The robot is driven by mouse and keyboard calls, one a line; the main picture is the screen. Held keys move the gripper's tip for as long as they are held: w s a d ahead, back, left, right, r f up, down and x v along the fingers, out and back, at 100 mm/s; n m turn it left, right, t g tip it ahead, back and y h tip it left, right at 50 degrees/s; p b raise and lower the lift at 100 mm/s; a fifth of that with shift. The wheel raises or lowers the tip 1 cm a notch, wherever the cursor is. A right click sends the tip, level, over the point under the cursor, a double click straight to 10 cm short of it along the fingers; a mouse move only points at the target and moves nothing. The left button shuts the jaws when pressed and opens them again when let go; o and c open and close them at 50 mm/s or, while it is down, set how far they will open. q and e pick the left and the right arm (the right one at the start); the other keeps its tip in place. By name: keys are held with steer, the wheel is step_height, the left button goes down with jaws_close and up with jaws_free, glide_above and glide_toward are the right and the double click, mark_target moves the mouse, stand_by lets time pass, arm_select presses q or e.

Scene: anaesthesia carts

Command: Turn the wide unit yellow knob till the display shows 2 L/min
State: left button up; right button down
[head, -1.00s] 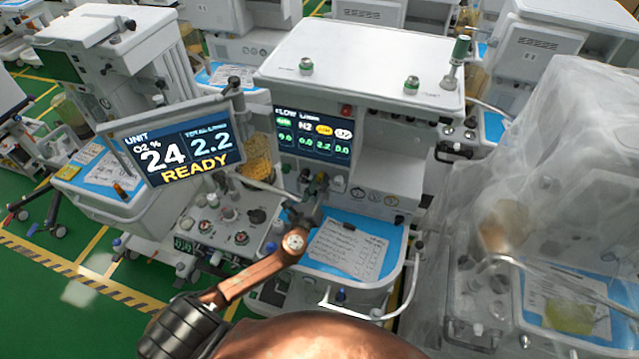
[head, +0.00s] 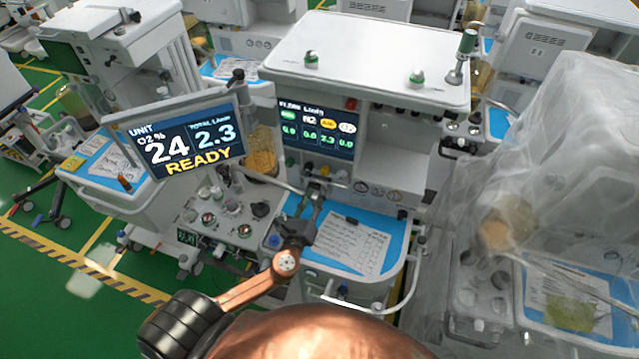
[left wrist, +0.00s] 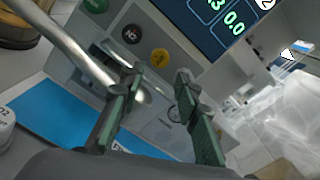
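The yellow knob (left wrist: 160,57) shows in the left wrist view on the wide unit's front panel, right of a black knob (left wrist: 131,34). It is small in the head view (head: 326,173), under the flow display (head: 318,129). That display reads 2.3 under the yellow label. The tilted unit screen (head: 180,138) shows 24, total 2.3 and READY. My left gripper (left wrist: 157,74) is open, its two green-padded fingers apart. The yellow knob shows between and beyond the fingertips, with no visible grip. My right gripper is out of view.
A curved metal rail (left wrist: 75,45) passes left of the fingers. A blue work surface (head: 374,232) with a paper sheet (head: 350,246) lies below the panel. A plastic-draped cart (head: 560,150) stands close on the right.

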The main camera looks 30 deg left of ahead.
arm_select(q)
steer(key=shift+v, duration=1.7)
